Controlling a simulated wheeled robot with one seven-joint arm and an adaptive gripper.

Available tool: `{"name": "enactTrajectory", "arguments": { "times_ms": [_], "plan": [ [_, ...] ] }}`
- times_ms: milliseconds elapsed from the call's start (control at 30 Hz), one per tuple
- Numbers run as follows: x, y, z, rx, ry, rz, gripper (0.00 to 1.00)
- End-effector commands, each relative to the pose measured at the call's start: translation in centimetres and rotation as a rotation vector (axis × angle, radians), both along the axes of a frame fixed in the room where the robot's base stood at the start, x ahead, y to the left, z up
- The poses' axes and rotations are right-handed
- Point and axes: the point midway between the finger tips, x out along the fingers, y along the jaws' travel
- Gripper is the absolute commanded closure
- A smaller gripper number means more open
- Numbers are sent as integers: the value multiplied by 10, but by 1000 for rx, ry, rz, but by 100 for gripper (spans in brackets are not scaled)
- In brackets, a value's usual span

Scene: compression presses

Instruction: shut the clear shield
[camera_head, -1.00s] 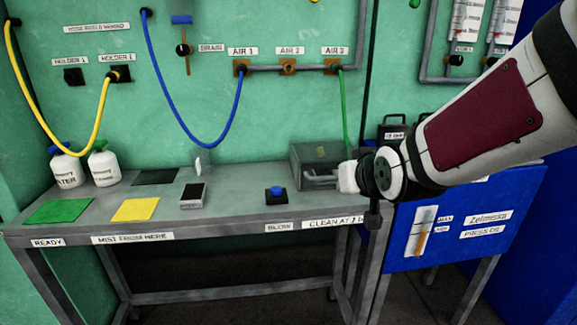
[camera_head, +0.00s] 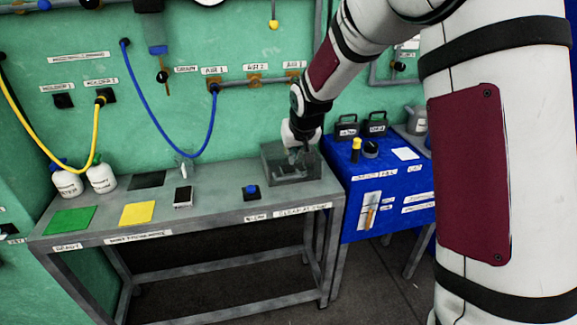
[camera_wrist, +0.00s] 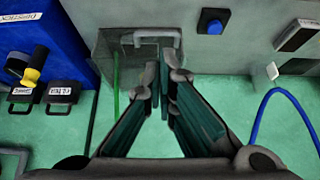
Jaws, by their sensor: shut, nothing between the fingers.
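The clear shield (camera_head: 292,172) is a see-through box-like cover at the right end of the grey bench. In the wrist view the shield (camera_wrist: 112,60) shows below and left of its pale grey handle (camera_wrist: 157,34). My gripper (camera_head: 300,153) points down at the back of the shield in the head view. In the wrist view its dark fingers (camera_wrist: 170,66) come together, shut and empty, close to the handle. I cannot tell whether they touch the shield. My wrist and fingers hide part of it, and how far it is closed is unclear.
A blue push button (camera_head: 250,190) stands left of the shield. A blue cabinet (camera_head: 392,190) with black-handled cases (camera_head: 346,127) adjoins on the right. A blue hose (camera_head: 150,135) hangs on the green wall.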

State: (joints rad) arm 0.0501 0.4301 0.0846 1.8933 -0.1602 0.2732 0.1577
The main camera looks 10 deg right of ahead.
Motion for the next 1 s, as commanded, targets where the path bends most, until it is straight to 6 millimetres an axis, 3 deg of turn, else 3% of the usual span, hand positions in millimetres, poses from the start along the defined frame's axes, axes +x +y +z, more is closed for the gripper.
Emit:
{"name": "enactTrajectory", "arguments": {
  "times_ms": [267,700,1000],
  "plan": [
    [8,0,-17,0,14,-2,100],
    [51,0,-88,-1,12,-1,100],
    [70,0,-116,0,9,-1,100]
  ]
}}
